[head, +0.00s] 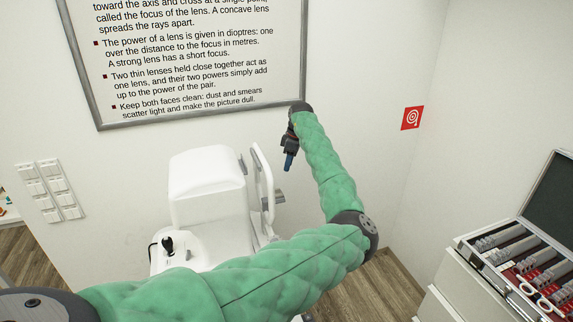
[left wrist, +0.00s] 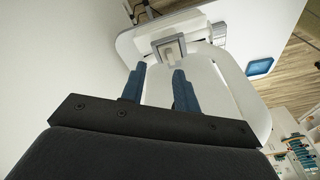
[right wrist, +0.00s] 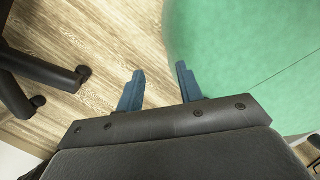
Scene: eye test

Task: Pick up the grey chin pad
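In the left wrist view, what looks like the grey chin pad (left wrist: 171,51) is a small block at the top middle, set on the white instrument's frame (left wrist: 226,92). A small grey part on the frame's edge (head: 280,197) in the head view may be the same pad. My left gripper (head: 289,163) hangs near the frame, fingers pointing down. In the left wrist view it (left wrist: 160,70) is open, with nothing between its blue fingers, and the pad lies beyond the fingertips, apart from them. My right gripper (right wrist: 160,70) is open and empty above the wood floor.
The white instrument (head: 207,187) has a black joystick (head: 168,245) at its front. A framed text board (head: 190,60) hangs on the wall behind. At the right stands a cabinet with an open lens case (head: 530,265). Dark legs (right wrist: 40,80) stand near my right gripper.

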